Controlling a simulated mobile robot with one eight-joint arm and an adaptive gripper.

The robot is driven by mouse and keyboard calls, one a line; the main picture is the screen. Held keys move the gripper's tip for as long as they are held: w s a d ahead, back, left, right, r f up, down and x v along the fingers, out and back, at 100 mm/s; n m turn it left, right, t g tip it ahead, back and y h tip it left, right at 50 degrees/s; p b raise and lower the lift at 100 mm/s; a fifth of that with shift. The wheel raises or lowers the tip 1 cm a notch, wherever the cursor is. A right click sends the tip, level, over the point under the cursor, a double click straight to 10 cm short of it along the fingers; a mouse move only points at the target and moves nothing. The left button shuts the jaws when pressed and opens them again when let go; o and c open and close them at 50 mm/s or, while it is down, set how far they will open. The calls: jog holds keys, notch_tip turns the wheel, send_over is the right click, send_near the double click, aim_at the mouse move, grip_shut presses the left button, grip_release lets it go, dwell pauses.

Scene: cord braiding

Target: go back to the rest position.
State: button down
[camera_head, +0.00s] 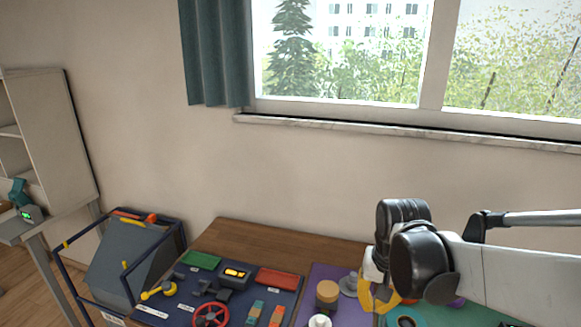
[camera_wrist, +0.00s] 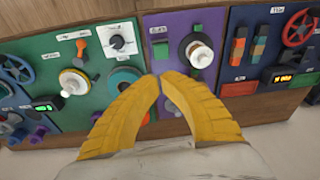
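My gripper (camera_head: 376,308) has yellow ribbed fingers and points down over the panels at the right of the table in the head view. In the wrist view, its two fingertips (camera_wrist: 160,78) come together in an arch with nothing seen between them, so it looks shut and empty. The fingertips are over the seam between a green panel (camera_wrist: 103,50) and a purple panel (camera_wrist: 180,17). I cannot tell how far above the panels they are. No cord shows in either view.
A dark blue panel (camera_head: 187,287) with a red wheel (camera_head: 210,316) lies on the wooden table (camera_head: 262,239). A white-topped knob (camera_wrist: 199,52) stands near my gripper. A blue-framed grey bin (camera_head: 128,260) stands left; a window sill (camera_head: 400,130) runs behind.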

jog(key=s+r+n+t, duration=0.2)
jog(key=s+r+t, duration=0.3)
jog(key=s, duration=0.6)
jog(key=shift+a+n+t, duration=0.3)
jog(key=shift+n, duration=0.1)
jog(key=shift+d, duration=0.1)
